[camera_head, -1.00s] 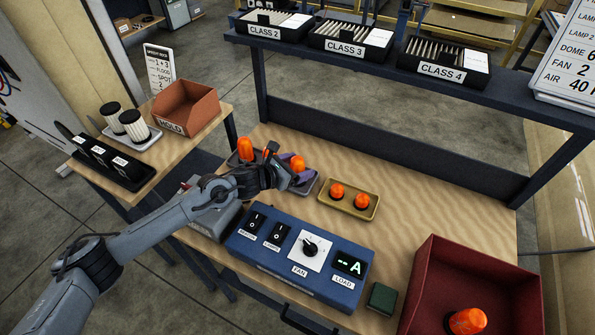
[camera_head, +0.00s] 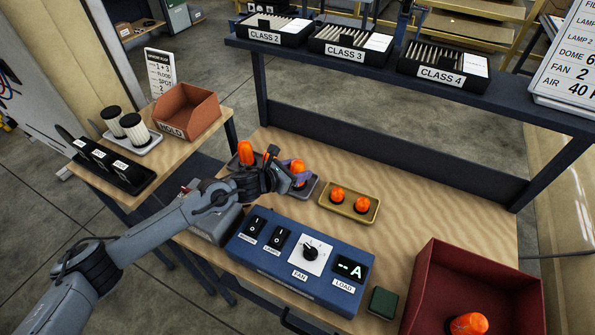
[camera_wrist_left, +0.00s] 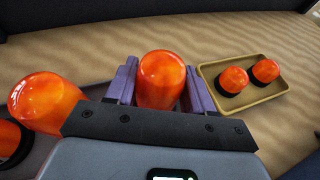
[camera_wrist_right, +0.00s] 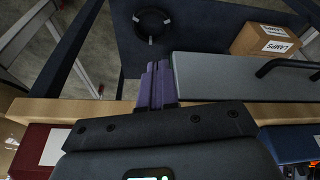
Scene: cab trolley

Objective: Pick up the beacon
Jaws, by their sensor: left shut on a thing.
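My left gripper (camera_head: 286,174) reaches over the back of the bench. Its purple fingers (camera_wrist_left: 128,82) stand on both sides of an orange beacon (camera_wrist_left: 161,80) and are shut on it. The same beacon (camera_head: 298,166) shows at the fingertips in the head view, at the right part of a grey tray (camera_head: 309,189). Its base is hidden by the gripper. Another tall orange beacon (camera_head: 246,152) stands upright at the tray's left end. My right gripper (camera_wrist_right: 157,86) has its purple fingers together and empty in the right wrist view.
A tan tray (camera_head: 345,208) with two short orange domes stands to the right. A blue control box (camera_head: 300,262) is in front. A red bin (camera_head: 450,262) holds an orange beacon (camera_head: 469,324) on its side. The bench behind the tan tray is clear.

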